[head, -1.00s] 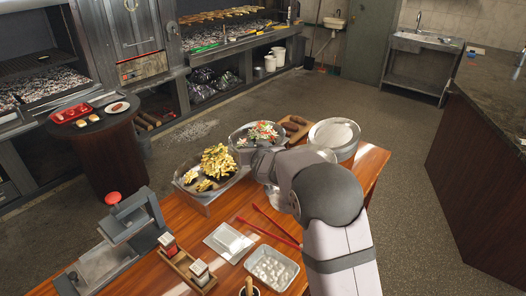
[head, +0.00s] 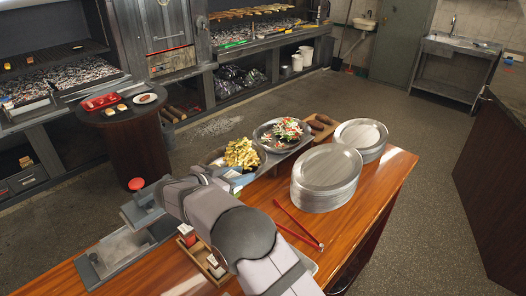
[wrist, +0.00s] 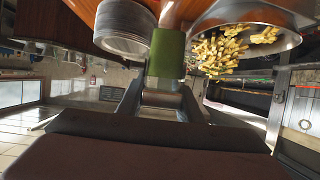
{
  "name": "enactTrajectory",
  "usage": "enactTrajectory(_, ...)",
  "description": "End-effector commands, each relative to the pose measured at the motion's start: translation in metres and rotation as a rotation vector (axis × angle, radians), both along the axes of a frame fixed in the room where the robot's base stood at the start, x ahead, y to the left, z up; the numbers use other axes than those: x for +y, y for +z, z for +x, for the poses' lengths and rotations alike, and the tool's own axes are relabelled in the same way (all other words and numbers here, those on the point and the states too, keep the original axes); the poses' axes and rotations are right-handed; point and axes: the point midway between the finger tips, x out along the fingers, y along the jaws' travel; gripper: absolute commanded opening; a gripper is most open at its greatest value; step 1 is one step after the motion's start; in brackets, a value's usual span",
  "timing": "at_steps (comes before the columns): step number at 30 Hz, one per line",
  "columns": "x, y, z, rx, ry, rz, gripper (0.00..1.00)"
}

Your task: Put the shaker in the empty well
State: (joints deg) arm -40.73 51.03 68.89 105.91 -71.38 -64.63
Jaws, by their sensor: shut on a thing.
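My gripper (wrist: 160,88) is shut on a green, box-like thing in the wrist view, which I take to be the shaker (wrist: 167,52). It is held between the fingers, clear of the plates and the fries. In the head view my arm covers most of the gripper and of what it holds. A wooden caddy (head: 202,256) stands on the table at lower centre, partly behind my arm. One shaker (head: 187,234) with a red and white body stands at its far end, another (head: 214,267) at its near end. I cannot make out the well between them clearly.
A tall plate stack (head: 325,185) stands right of my arm, with a second stack (head: 361,136) behind. Red tongs (head: 300,228) lie on the table. A pan of fries (head: 241,154) and a salad plate (head: 283,132) stand beyond. A metal press (head: 140,203) stands left.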

Motion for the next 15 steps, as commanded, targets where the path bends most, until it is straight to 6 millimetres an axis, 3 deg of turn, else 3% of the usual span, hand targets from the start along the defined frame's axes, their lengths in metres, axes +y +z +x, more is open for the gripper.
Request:
enactTrajectory(1,0.017,-0.013,-0.014,0.001,-0.012,-0.003,0.08)
enactTrajectory(6,0.054,-0.043,-0.056,-0.001,-0.058,-0.002,0.08)
enactTrajectory(15,0.092,-0.072,-0.102,-0.004,-0.084,0.001,0.08)
